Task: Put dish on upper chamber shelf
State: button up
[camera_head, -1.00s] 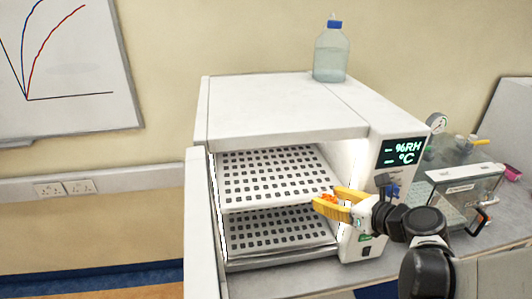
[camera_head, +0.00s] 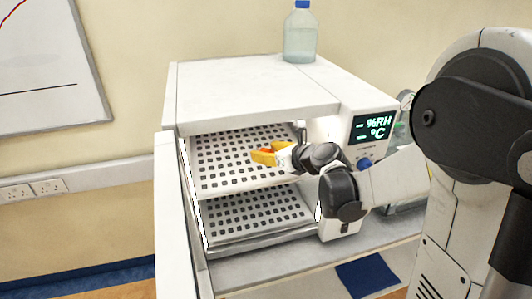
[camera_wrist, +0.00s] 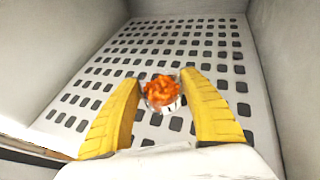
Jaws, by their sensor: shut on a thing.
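The dish (camera_wrist: 153,103) is small and pale, heaped with orange material. My gripper (camera_head: 262,154) has yellow fingers and is shut on the dish, which lies between the fingertips in the wrist view. In the head view only a bit of orange shows between the fingers. My gripper is inside the open chamber (camera_head: 255,95), over the perforated upper shelf (camera_head: 215,176). I cannot tell whether the dish touches the shelf.
A perforated lower shelf (camera_head: 235,223) lies beneath. The chamber's open door (camera_head: 172,225) stands at the left. The display panel (camera_head: 372,128) is at the right. A blue-capped bottle (camera_head: 300,38) stands on top. The upper shelf looks bare around the dish.

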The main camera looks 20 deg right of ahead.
jog(key=shift+s+r, duration=0.1)
jog(key=shift+s, duration=0.05)
jog(key=o, duration=1.2)
jog(key=shift+c, duration=0.2)
